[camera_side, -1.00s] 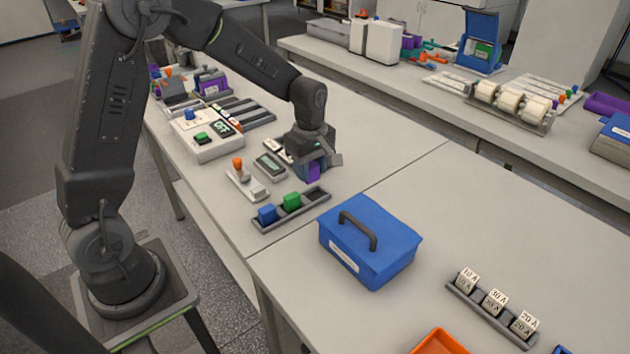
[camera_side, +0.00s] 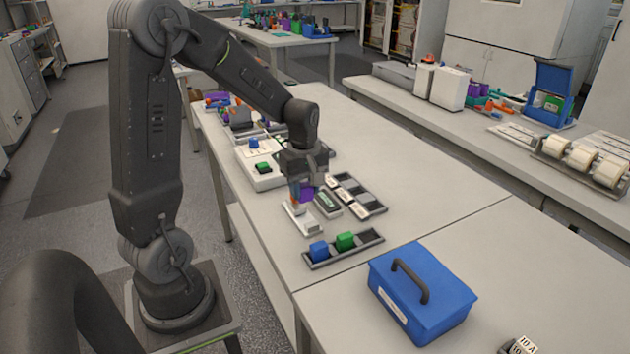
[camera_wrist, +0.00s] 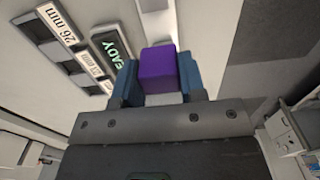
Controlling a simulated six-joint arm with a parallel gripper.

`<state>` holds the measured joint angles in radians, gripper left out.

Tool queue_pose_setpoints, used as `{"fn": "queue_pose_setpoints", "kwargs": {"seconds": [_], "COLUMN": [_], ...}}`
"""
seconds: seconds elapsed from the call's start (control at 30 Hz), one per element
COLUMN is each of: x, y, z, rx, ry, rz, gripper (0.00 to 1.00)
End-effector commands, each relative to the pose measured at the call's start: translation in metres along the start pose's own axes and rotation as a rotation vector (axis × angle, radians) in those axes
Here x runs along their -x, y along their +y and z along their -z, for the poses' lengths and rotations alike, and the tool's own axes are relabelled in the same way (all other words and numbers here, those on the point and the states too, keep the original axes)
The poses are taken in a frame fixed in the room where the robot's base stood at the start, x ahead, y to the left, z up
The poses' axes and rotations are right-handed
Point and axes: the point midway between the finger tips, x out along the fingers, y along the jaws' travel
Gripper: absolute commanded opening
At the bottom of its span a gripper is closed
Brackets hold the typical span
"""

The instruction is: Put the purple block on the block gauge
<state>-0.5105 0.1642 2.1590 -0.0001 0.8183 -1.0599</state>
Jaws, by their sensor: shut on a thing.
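My gripper (camera_side: 303,180) is shut on the purple block (camera_side: 306,194) and holds it just behind and above a white stand with an orange knob (camera_side: 303,220). In the wrist view the purple block (camera_wrist: 160,70) sits between the blue fingers (camera_wrist: 158,82). A small display unit (camera_side: 328,204) lies just right of the white stand; in the wrist view its screen reads READY (camera_wrist: 112,48). The stand and display look like the block gauge. The gripper partly covers the orange knob, and I cannot tell whether the block touches the stand.
A slotted tray with mm labels (camera_side: 372,207) lies right of the display. A dark tray (camera_side: 325,257) in front holds a blue block (camera_side: 318,251) and a green block (camera_side: 345,241). A blue lidded box (camera_side: 440,312) stands nearer. A white control box (camera_side: 258,181) is behind left.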

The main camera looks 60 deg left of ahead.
Motion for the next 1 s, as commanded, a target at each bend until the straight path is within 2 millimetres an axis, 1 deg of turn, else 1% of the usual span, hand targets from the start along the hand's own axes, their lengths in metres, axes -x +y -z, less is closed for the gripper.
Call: {"fn": "queue_pose_setpoints", "kwargs": {"seconds": [0.4,0.6,0.8,1.0], "x": [-0.038,-0.052,-0.058,-0.059], "y": [0.0,0.001,0.001,0.001], "z": [-0.001,-0.001,-0.001,-0.001], "rx": [0.0,0.0,0.0,0.0], "ry": [-0.002,-0.001,0.0,0.0], "rz": [0.003,0.001,0.0,0.0], "gripper": [0.15,0.15,0.15,0.15]}}
